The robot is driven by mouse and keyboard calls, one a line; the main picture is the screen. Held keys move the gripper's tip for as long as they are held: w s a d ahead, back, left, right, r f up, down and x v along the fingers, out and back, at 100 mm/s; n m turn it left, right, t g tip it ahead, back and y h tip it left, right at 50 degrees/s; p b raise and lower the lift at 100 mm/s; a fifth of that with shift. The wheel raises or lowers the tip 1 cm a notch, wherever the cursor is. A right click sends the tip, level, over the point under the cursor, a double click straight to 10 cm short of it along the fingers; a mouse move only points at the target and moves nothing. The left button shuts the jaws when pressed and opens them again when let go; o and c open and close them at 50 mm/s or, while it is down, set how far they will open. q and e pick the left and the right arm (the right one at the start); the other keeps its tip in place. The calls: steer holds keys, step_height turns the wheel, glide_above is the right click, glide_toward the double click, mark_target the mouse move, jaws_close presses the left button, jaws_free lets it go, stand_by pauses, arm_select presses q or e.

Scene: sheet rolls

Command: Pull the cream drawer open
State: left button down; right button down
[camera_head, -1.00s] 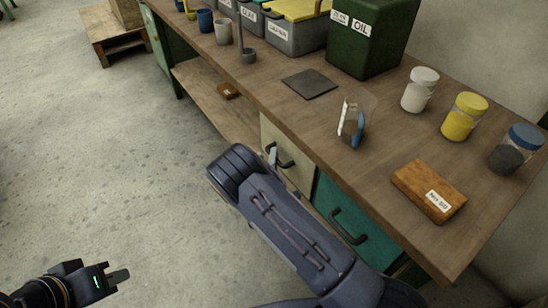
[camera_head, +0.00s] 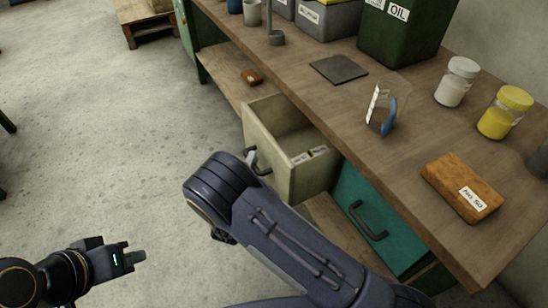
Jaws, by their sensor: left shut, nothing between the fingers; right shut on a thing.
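The cream drawer (camera_head: 312,181) stands out from under the workbench, open, with its inside visible. Small pale labelled items (camera_head: 310,156) lie inside near its front. Its dark handle (camera_head: 259,161) is on the front face. My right gripper (camera_head: 250,158) is shut on the handle; my own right arm hides most of it and only a fingertip shows. My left gripper (camera_head: 138,257) is shut and empty, low over the floor at the left, well away from the drawer.
The teal drawer (camera_head: 378,218) beside it is closed. The wooden workbench (camera_head: 345,105) carries a brown block (camera_head: 462,187), jars, a dark green oil can (camera_head: 403,35) and a blue-handled item (camera_head: 388,115). A lower shelf (camera_head: 226,72) holds a small brown block (camera_head: 251,76).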

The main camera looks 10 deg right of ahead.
steer(key=s+a+b, duration=0.4)
steer(key=a, duration=0.7)
steer(key=shift+a, duration=0.2)
steer(key=shift+s, duration=0.1)
steer(key=c, duration=1.4)
jaws_free()
steer(key=v, duration=0.7)
steer(key=shift+s+a, duration=0.2)
steer(key=shift+s, duration=0.15)
